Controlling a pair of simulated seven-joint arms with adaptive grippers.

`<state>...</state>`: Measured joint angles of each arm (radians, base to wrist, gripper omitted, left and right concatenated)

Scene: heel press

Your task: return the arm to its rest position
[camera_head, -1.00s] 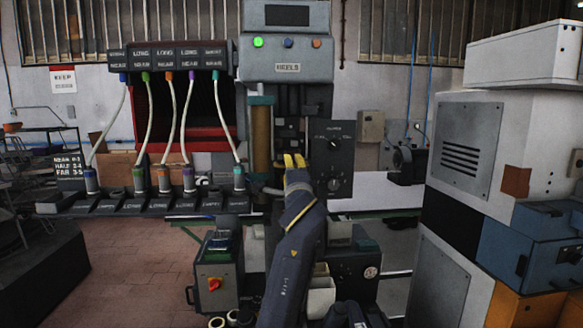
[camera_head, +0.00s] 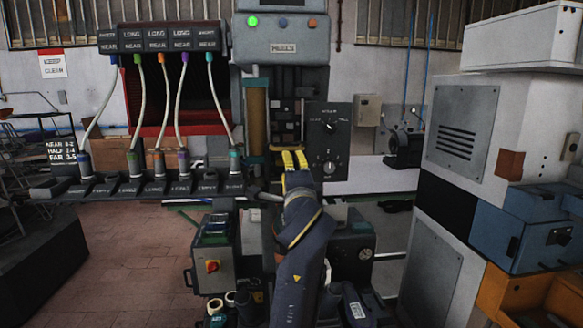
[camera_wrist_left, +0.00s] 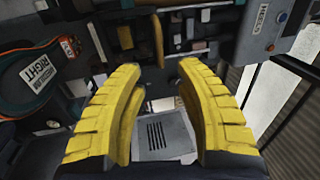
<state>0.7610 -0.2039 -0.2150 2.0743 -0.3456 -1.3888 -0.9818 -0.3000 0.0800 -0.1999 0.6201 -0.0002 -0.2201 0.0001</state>
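My left gripper (camera_head: 294,160) has yellow fingers and is in front of the heel press (camera_head: 282,42), just left of its black knob panel (camera_head: 328,142). Its arm rises from the bottom middle of the head view. In the left wrist view, the two yellow fingers (camera_wrist_left: 162,75) are spread wide with nothing between them. The press's control panel (camera_wrist_left: 275,22) shows beyond them at the upper right. My right gripper is not in view.
A rack of tubes (camera_head: 157,40) runs down to a dark tray (camera_head: 125,187) at the left. A grey-white cabinet (camera_head: 462,115) and blue boxes (camera_head: 510,230) stand close at the right. An orange bin (camera_head: 500,292) is below. Open brick floor (camera_head: 110,265) lies at lower left.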

